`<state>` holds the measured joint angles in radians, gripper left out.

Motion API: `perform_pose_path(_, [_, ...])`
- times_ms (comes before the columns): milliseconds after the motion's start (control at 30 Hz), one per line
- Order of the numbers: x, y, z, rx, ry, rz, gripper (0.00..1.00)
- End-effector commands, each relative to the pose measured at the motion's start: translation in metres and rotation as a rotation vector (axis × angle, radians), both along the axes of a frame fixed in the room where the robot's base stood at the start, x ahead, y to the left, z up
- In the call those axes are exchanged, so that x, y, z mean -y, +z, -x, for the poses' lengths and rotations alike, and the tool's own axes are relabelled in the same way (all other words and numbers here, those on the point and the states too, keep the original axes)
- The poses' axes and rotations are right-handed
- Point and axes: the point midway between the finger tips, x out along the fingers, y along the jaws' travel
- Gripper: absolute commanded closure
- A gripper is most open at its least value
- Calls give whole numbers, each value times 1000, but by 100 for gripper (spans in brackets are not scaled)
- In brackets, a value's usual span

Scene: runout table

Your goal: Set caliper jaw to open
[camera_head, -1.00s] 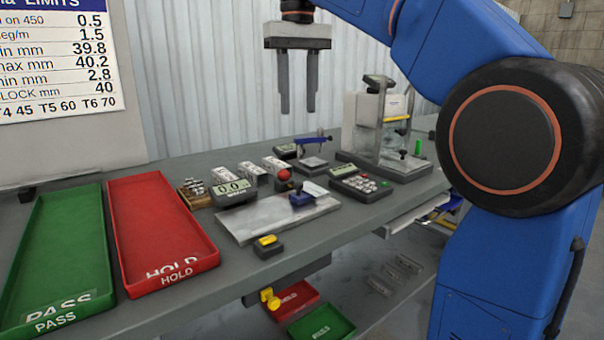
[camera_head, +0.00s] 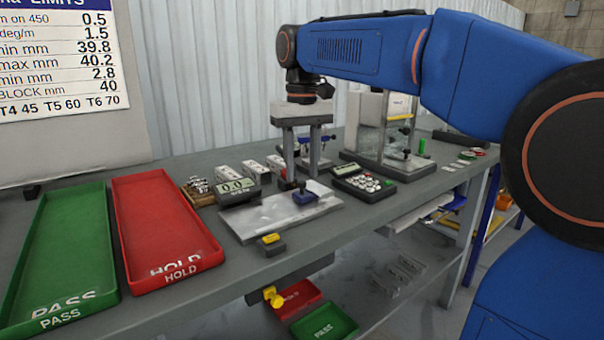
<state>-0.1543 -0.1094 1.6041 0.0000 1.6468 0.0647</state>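A flat metal plate (camera_head: 262,217) lies on the bench. A small blue block (camera_head: 305,196) sits on its right part, and a readout showing 0.0 (camera_head: 237,188) stands at its back left. The blue block looks like the caliper's jaw, but I cannot be sure. My gripper (camera_head: 301,178) points down with its two fingers apart, its tips just behind and above the blue block. I see nothing held. The fingers hide the area behind the block, where a red knob showed earlier. I cannot tell whether the tips touch anything.
A keypad unit (camera_head: 364,183) stands close to the right and a balance with a glass shield (camera_head: 379,130) behind it. Small white boxes (camera_head: 228,174) stand behind the readout. A yellow-topped block (camera_head: 270,244) is in front. Red HOLD (camera_head: 180,278) and green PASS (camera_head: 62,318) trays lie left.

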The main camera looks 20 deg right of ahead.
Motion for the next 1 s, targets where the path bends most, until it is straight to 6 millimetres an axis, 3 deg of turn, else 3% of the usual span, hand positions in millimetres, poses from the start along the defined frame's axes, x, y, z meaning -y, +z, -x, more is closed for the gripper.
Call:
perform_pose_path(200, [0, -15, 0, 0, 0, 0, 63])
perform_pose_path(500, [0, -17, 0, 0, 0, 0, 63])
perform_pose_path(667, [0, -17, 0, 0, 0, 0, 99])
perform_pose_path(867, [-1, -17, 0, 0, 1, 0, 100])
perform_pose_path(1000, [-14, -17, 4, 0, 4, 0, 100])
